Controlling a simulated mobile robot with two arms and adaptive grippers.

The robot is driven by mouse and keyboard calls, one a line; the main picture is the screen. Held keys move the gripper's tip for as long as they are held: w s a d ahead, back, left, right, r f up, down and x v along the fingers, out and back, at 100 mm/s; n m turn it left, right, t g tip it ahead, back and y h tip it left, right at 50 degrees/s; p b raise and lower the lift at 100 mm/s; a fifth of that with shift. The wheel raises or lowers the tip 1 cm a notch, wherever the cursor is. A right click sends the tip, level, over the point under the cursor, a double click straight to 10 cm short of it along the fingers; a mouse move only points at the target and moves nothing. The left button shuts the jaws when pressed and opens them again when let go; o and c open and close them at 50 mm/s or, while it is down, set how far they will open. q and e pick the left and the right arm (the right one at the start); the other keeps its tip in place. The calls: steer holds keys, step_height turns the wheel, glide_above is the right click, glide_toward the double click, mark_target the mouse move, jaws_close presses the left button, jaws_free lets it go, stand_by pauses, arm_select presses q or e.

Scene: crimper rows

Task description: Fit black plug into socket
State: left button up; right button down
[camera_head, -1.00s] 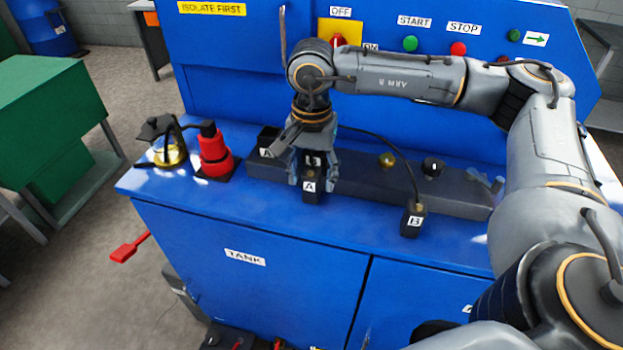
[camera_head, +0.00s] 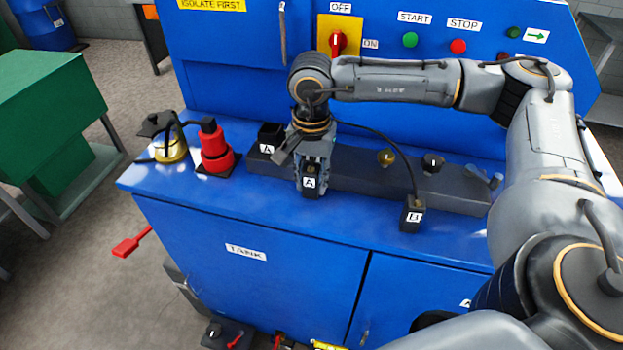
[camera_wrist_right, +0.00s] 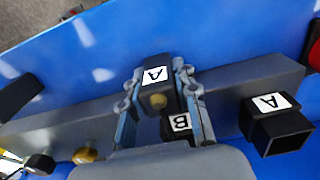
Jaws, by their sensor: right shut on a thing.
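A black plug marked A (camera_head: 310,184) stands at the front edge of the dark grey rail, between the fingers of my right gripper (camera_head: 312,172). The right gripper is shut on it, pointing down. In the right wrist view the plug A (camera_wrist_right: 155,92) sits between both fingers. A black open socket marked A (camera_head: 270,138) is on the rail to the left; it also shows in the wrist view (camera_wrist_right: 277,127). A socket marked B (camera_wrist_right: 180,122) is behind the gripper, hidden in the head view. My left gripper is not in view.
Another black plug marked B (camera_head: 411,214) with a cable stands right of the gripper on the blue worktop (camera_head: 365,212). A red device (camera_head: 215,150) and a yellow lamp-like device (camera_head: 170,148) stand left. A blue panel with buttons rises behind.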

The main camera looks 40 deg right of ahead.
mark_target(311, 168)
steer(key=shift+r, duration=0.4)
step_height(311, 168, up, 2)
steer(key=shift+r+b, duration=0.2)
steer(key=shift+b, duration=0.25)
steer(key=s+a+r+b, duration=0.5)
steer(key=a+r, duration=0.4)
steer(key=a, duration=0.3)
steer(key=shift+s+a+r, duration=0.2)
steer(key=shift+s+r, duration=0.15)
steer(key=shift+s, duration=0.55)
